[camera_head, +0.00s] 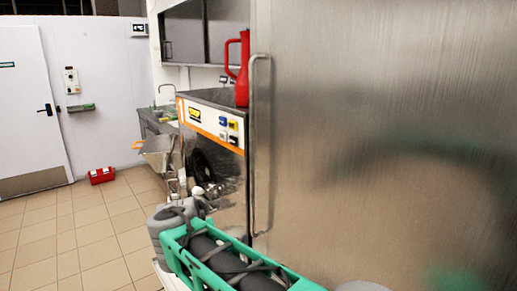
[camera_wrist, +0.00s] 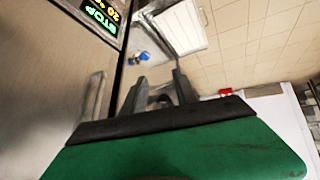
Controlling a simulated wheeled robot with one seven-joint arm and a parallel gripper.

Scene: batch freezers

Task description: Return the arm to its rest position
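My arm, with green and dark grey parts, shows at the bottom of the head view, in front of the steel machines. I cannot clearly make out its end there. In the wrist view my gripper (camera_wrist: 157,88) shows beyond a dark edge and a green surface. Its two grey fingers stand apart, and I see nothing held between them. A grey curved shape shows behind the fingers; I cannot tell what it is.
A tall steel door (camera_head: 390,120) with a vertical handle (camera_head: 254,145) fills the right. Left of it stands a steel machine (camera_head: 225,190) with a red jug (camera_head: 242,75) on top. A red box (camera_head: 101,175) lies by the white door (camera_head: 30,105). The tiled floor (camera_head: 80,235) is clear at left.

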